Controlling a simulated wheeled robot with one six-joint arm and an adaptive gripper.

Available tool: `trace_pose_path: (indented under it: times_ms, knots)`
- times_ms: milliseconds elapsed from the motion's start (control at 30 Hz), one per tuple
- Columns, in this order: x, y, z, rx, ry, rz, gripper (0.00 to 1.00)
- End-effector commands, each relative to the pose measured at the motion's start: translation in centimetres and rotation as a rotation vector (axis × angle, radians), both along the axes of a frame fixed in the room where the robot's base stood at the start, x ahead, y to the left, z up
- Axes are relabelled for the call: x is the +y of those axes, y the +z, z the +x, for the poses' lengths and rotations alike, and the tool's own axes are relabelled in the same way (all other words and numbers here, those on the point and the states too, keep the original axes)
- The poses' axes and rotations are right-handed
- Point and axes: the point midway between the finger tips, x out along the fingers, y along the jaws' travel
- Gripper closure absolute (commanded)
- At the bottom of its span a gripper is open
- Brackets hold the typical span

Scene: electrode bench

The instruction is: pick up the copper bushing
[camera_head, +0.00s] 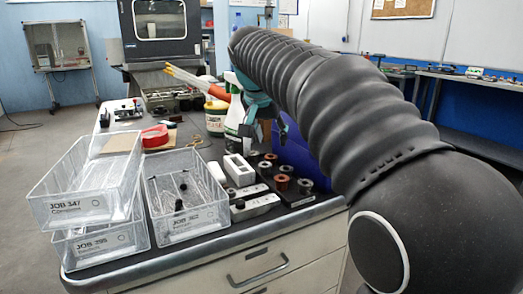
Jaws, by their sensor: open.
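Several small bushings stand on a dark holder on the bench, right of centre. A copper-coloured bushing (282,183) is at its front left, and other reddish ones (287,169) and (270,157) stand behind it. A grey bushing (304,186) stands to the right, and another grey one (265,168) to the left. My gripper (262,118) hangs from the arm above and behind the bushings, apart from them. It is open, small and partly hidden by my arm, and no object shows in it.
Wire baskets labelled JOB 347 (82,206), JOB 395 (100,243) and JOB 362 (193,219) stand at the left. Pale blocks (254,206) lie left of the bushings. A blue bin (293,152) stands behind them, a spray bottle (235,113) and tub (215,122) further back.

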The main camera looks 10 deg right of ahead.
Motion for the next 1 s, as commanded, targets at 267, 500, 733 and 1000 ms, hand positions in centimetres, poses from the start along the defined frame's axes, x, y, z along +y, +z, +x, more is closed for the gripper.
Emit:
trace_pose_path:
  times_ms: [267,500,733,1000]
  knots:
    - [1.5,1.6,5.3,-0.031,-0.126,-0.005,0.49]
    - [1.1,-0.1,6.5,-0.034,-0.145,-0.006,0.49]
    - [-0.2,-3.8,8.1,-0.033,-0.144,-0.006,0.49]
    - [-1.0,-5.7,9.1,-0.037,-0.143,-0.005,0.49]
